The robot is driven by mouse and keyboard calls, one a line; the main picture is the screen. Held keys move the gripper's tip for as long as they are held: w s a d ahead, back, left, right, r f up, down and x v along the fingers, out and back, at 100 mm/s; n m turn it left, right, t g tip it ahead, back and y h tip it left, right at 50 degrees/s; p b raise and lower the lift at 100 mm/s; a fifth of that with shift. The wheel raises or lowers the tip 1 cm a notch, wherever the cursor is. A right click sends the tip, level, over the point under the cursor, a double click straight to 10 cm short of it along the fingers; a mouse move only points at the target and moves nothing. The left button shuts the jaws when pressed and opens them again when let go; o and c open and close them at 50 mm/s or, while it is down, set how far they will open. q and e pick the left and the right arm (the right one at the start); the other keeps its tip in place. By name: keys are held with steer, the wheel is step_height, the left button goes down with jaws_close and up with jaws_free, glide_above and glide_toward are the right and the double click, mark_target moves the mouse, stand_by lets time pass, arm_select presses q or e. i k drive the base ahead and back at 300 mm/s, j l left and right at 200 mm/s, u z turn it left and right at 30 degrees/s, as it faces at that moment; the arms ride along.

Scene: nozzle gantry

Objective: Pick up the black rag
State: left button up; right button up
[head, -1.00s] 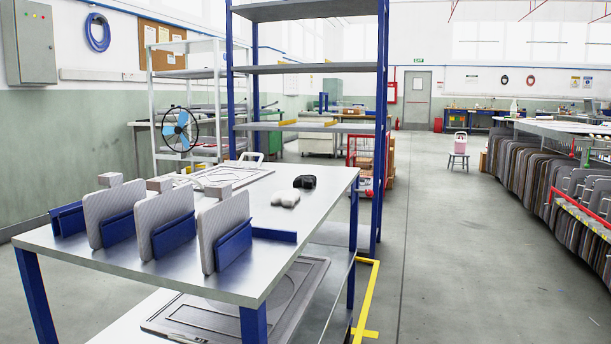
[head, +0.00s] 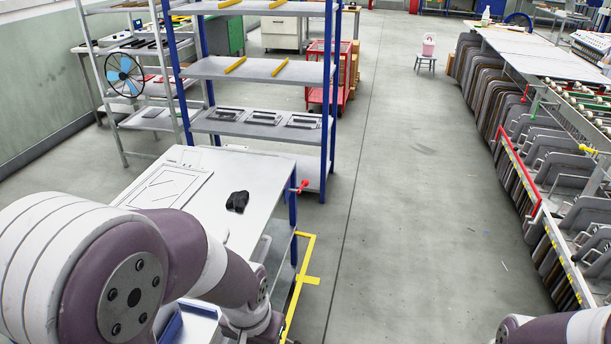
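The black rag (head: 237,201) lies crumpled on the table (head: 262,180), near its right edge, in the head view. Nothing touches it. My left arm comes in from the lower left and covers the near part of the table. Its gripper is not visible. A small part of my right arm shows at the lower right corner, and its gripper is not visible either. The white rag seen earlier beside the black one is hidden, with my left arm in front of that area.
A blue-posted shelf rack (head: 262,70) stands just behind the table. A fan (head: 120,75) is on a white rack at the left. A long rack of panels (head: 530,150) lines the right side. The grey aisle floor (head: 400,200) between is clear.

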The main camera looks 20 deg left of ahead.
mark_target(237, 200)
steer(key=i+l, duration=0.15)
steer(key=i, duration=0.35)
steer(key=i+l, duration=0.15)
steer(key=i, duration=0.35)
steer(key=i+l, duration=0.15)
steer(key=i, duration=0.35)
steer(key=i+l, duration=0.2)
steer(key=i, duration=0.3)
steer(key=i+u, duration=0.6)
steer(key=u, duration=0.15)
steer(key=i+l+u, duration=0.15)
steer(key=i+u, duration=0.25)
steer(key=i+l+u, duration=0.15)
steer(key=u, duration=0.25)
steer(key=i+l+u, duration=0.15)
steer(key=i+u, duration=0.15)
steer(key=u, duration=0.15)
steer(key=i+l+u, duration=0.25)
steer(key=u, duration=0.2)
steer(key=i+l+u, duration=0.2)
steer(key=u, duration=0.2)
steer(key=l, duration=0.1)
